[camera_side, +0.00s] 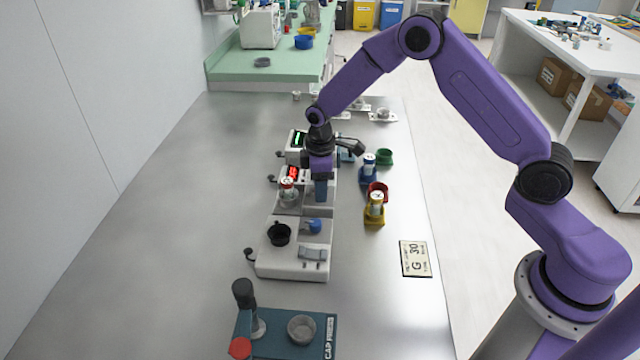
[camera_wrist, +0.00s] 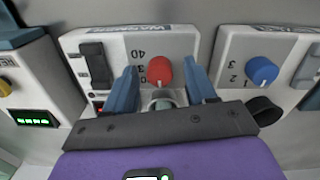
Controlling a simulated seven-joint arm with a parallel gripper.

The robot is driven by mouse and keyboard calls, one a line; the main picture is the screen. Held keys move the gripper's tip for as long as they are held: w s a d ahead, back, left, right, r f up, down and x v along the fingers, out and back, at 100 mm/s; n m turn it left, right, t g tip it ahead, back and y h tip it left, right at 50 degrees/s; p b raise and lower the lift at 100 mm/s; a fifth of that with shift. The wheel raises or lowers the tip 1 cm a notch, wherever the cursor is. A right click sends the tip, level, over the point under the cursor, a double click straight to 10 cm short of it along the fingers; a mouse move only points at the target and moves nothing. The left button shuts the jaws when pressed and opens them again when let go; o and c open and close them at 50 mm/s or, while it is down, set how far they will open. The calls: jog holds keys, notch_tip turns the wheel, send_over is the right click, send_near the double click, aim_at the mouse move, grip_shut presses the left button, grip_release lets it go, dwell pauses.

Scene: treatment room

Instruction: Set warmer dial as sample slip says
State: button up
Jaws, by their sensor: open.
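The warmer (camera_side: 298,178) is a white box with a red lit display (camera_side: 292,172), and it shows upside down in the wrist view (camera_wrist: 110,45). Its red dial (camera_wrist: 159,70) has printed marks beside it, among them 40; its exact setting is not clear. My gripper (camera_wrist: 161,72) is open, with one blue finger on each side of the red dial; I cannot tell whether they touch it. In the side view my gripper (camera_side: 321,190) is low over the warmer and hides the dial. The sample slip (camera_side: 415,258), a cream card, lies on the bench and reads G and 30.
A white device with a blue dial (camera_wrist: 262,71) stands on one side of the warmer, and one with a green display (camera_wrist: 36,118) on the other. A blue holder (camera_side: 368,175) and a yellow holder (camera_side: 374,217) carry vials. A cap press (camera_side: 272,345) stands in front.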

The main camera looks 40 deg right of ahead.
grip_shut()
jog(key=shift+m, duration=0.3)
jog(key=m, duration=0.3)
jog(key=shift+m, duration=2.1)
grip_release()
